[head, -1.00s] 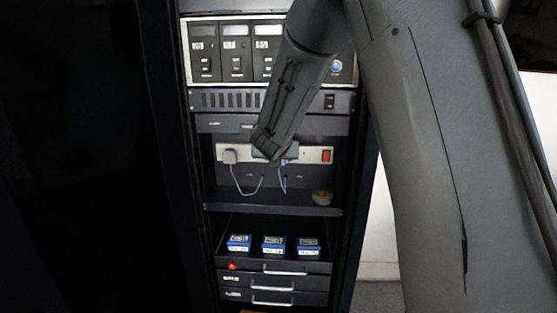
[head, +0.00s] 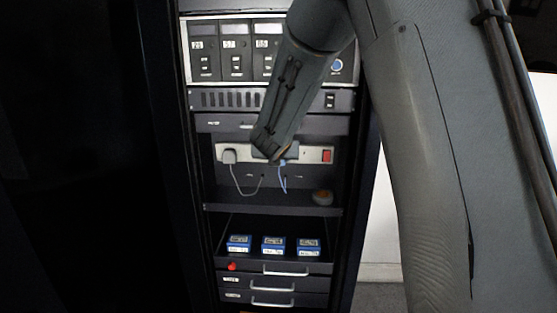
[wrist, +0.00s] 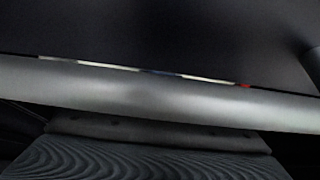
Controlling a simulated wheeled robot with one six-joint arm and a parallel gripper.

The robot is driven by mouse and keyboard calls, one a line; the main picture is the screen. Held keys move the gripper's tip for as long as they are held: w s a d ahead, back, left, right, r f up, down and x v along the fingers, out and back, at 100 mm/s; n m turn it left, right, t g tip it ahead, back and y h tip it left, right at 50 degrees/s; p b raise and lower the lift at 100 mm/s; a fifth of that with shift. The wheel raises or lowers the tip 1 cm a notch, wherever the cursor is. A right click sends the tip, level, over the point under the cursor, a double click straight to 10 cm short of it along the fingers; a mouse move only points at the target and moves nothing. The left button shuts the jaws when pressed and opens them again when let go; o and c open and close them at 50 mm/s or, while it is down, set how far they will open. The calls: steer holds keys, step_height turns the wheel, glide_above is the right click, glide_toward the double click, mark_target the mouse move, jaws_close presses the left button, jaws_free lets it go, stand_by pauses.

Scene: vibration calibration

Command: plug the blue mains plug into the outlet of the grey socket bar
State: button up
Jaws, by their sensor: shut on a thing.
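The grey socket bar (head: 314,154) runs across the rack's middle bay. A pale plug (head: 229,156) with a grey cord sits at its left end, and a red switch (head: 327,156) at its right end. My gripper (head: 272,154) is at the middle of the bar, shut on the blue mains plug. The plug is mostly hidden behind my gripper in the head view; its blue cord (head: 282,180) hangs below. In the wrist view, only a thin strip of the bar (wrist: 208,79) shows, with a blue bit of the plug (wrist: 160,72). Whether the plug is fully seated cannot be seen.
A shelf (head: 260,209) below the bar carries a small round orange-grey object (head: 322,198). Several blue boxes (head: 273,245) stand lower, above drawers with handles (head: 285,272). Instrument panels (head: 222,50) fill the rack above. A dark panel stands at the left.

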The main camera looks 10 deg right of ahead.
steer(key=shift+s+a+b, duration=0.2)
steer(key=shift+s+b, duration=0.4)
steer(key=shift+s, duration=0.05)
stand_by(1.0)
steer(key=s, duration=0.1)
steer(key=s+a+b, duration=0.1)
steer(key=s, duration=0.1)
steer(key=shift+s, duration=0.1)
stand_by(0.4)
steer(key=d+b, duration=0.5)
steer(key=d, duration=0.3)
steer(key=shift+d+b, duration=0.35)
stand_by(0.6)
steer(key=shift+w+d+b, duration=0.3)
steer(key=shift+w+b, duration=0.25)
steer(key=shift+w, duration=0.3)
stand_by(3.0)
